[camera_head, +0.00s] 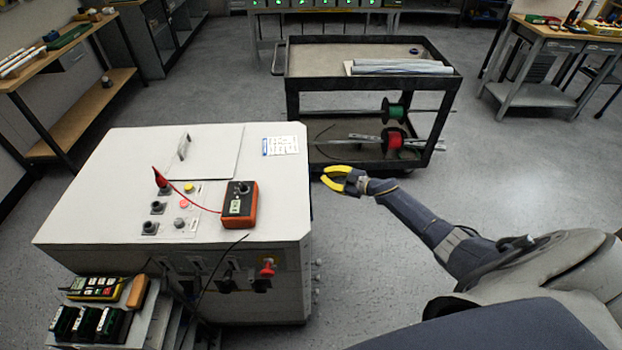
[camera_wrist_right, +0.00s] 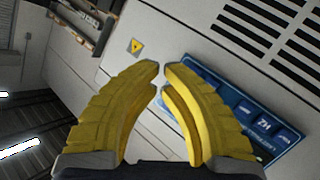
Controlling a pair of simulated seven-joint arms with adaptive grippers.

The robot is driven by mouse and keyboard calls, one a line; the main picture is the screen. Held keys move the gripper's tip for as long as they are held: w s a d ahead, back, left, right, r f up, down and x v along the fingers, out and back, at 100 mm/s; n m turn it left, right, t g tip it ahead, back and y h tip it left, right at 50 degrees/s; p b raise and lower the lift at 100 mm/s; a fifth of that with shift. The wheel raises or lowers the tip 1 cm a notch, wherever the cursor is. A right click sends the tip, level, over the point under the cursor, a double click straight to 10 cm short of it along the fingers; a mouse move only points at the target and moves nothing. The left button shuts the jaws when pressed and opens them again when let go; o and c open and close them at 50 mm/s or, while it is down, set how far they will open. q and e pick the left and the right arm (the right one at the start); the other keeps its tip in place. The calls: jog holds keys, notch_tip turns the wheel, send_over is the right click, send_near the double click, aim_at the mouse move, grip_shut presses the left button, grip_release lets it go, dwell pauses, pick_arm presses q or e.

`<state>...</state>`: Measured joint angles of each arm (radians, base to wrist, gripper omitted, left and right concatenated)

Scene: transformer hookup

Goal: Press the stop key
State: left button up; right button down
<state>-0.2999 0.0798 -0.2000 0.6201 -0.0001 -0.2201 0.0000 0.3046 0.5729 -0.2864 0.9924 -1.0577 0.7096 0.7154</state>
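My right gripper (camera_head: 326,177) is empty, its yellow curved fingers partly apart, in the air just off the right side of the pale cabinet (camera_head: 235,145). In the right wrist view the fingertips (camera_wrist_right: 162,68) have a narrow gap. Behind them a blue key panel (camera_wrist_right: 222,90) sits on a pale surface, partly covered by the right finger; one key (camera_wrist_right: 265,125) reads like "ZH". I cannot make out a stop label. On the cabinet top are a yellow button (camera_head: 188,187) and a reddish button (camera_head: 184,204), too small to read. My left gripper is not in view.
An orange meter (camera_head: 240,205) with a red lead stands on the cabinet. A dark cart (camera_head: 310,85) with cable spools is behind my right gripper. Vent slots (camera_wrist_right: 270,35) flank the blue panel.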

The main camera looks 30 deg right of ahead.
jog(key=shift+s+d, duration=0.3)
jog(key=shift+d, duration=0.3)
jog(key=shift+s+d, duration=0.25)
jog(key=shift+d, duration=0.35)
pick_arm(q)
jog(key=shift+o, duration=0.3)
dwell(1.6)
